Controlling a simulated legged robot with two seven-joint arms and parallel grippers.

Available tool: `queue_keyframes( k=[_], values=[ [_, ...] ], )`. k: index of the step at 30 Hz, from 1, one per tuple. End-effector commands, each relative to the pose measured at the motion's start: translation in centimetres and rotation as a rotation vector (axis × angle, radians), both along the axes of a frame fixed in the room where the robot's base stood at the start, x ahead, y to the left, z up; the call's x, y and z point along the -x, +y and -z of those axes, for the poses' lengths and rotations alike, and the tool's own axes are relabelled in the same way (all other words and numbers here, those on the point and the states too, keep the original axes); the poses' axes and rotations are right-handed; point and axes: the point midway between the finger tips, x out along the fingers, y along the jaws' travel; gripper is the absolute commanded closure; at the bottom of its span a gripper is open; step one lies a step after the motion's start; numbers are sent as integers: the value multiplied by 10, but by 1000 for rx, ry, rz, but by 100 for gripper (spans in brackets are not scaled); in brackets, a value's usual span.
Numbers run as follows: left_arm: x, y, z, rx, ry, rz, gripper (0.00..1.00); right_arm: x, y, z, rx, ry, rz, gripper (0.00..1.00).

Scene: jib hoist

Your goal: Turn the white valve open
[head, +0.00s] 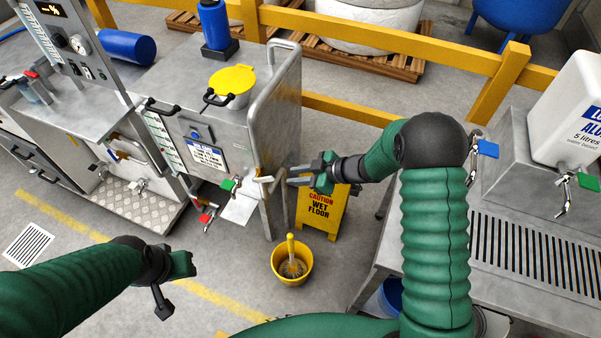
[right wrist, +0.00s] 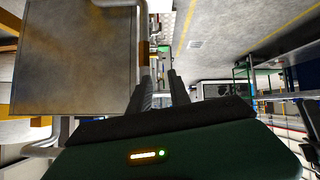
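A white valve handle (head: 264,179) is on the right end of the grey metal cabinet (head: 262,137), beside its bent tube rail. My right gripper (head: 289,175) is just right of the handle, fingers pointing left at it. Its two fingers are apart with a gap between them, and I see nothing held. In the right wrist view the gripper (right wrist: 160,82) also shows spread fingers; I cannot make out the white handle there. Contact with the handle cannot be told.
Green (head: 229,184) and red (head: 206,216) tap handles are on the cabinet's front. A yellow bucket (head: 291,262) and a wet-floor sign (head: 325,209) stand below my right gripper. A steel bench (head: 500,205) with a white container (head: 572,110) is at right.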

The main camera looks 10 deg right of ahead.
Motion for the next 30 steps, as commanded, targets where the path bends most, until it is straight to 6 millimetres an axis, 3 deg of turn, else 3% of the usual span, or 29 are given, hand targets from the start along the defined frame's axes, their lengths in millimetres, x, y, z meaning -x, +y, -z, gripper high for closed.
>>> queue_keyframes(
  k=[11, 14, 17, 21, 26, 30],
  values=[
    [0, 0, -2, 0, 0, 0, 64, 8, -11, -9, 0, 1, -2, 77],
    [0, 0, -2, 0, 0, 0, 64, 7, -11, -11, 4, -2, 8, 86],
    [0, 0, -2, 0, 0, 0, 64, -3, -20, -23, 43, -17, 103, 99],
    [0, 0, -2, 0, 0, 0, 64, -8, -50, -47, 137, -4, 360, 100],
    [0, 0, -2, 0, 0, 0, 64, 17, -81, -60, 212, 84, 604, 100],
    [0, 0, -2, 0, 0, 0, 64, 52, -95, -64, 248, 190, 756, 100]
  ],
)
